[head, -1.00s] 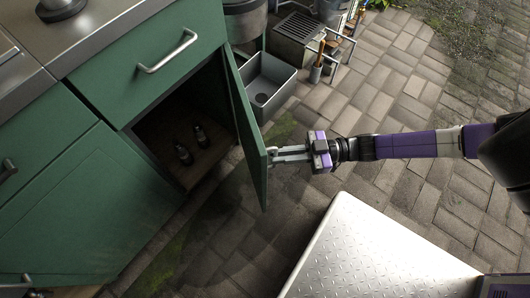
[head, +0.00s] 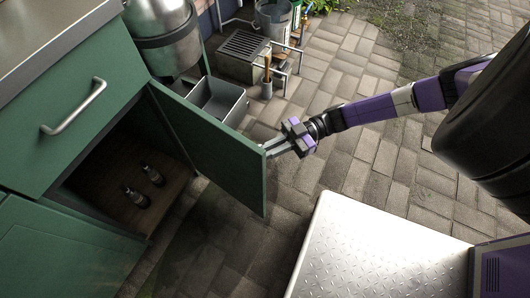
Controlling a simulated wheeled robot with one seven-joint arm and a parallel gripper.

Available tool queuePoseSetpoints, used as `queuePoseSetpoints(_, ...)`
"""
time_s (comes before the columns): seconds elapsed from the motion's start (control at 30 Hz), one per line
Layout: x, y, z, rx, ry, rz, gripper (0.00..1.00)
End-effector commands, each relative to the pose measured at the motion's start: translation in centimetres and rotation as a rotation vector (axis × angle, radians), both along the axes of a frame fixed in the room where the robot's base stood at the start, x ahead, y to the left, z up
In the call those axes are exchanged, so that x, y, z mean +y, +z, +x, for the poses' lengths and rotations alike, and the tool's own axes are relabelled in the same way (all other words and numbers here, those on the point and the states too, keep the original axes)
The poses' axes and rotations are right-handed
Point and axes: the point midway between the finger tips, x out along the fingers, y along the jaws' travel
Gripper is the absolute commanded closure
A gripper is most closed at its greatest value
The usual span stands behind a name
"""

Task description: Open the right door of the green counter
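The right door (head: 212,148) of the green counter (head: 85,110) stands well open, swung out from the right side of its cupboard. My gripper (head: 272,149) reaches in from the right, and its fingers meet the door's free edge near the upper outer corner. The fingertips are partly hidden at the door, so I cannot tell whether they are closed on it or just touch it. The open cupboard shows a brown floor (head: 105,200) with two small dark bottles (head: 135,197) standing on it.
A grey bin (head: 216,102) stands behind the door. A metal churn (head: 163,35) and a grated basin (head: 243,46) are at the back. My metal-topped base (head: 375,250) is at the lower right. Paving to the right is clear.

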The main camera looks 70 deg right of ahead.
Motion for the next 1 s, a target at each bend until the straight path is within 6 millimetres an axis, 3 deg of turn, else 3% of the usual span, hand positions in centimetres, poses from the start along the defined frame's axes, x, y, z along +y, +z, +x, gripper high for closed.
queuePoseSetpoints(0.23,-0.3,0.1,0.7,-0.002,-0.017,0.000,1.00)
queuePoseSetpoints(0.27,-0.3,0.1,0.7,-0.002,-0.017,0.000,0.87)
queuePoseSetpoints(0.37,-0.3,0.1,0.6,-0.002,-0.015,-0.001,0.68)
queuePoseSetpoints(0.73,-0.5,0.0,0.1,-0.001,-0.010,-0.002,0.68)
queuePoseSetpoints(1.0,-3.6,0.0,-2.3,0.000,-0.012,-0.004,0.68)
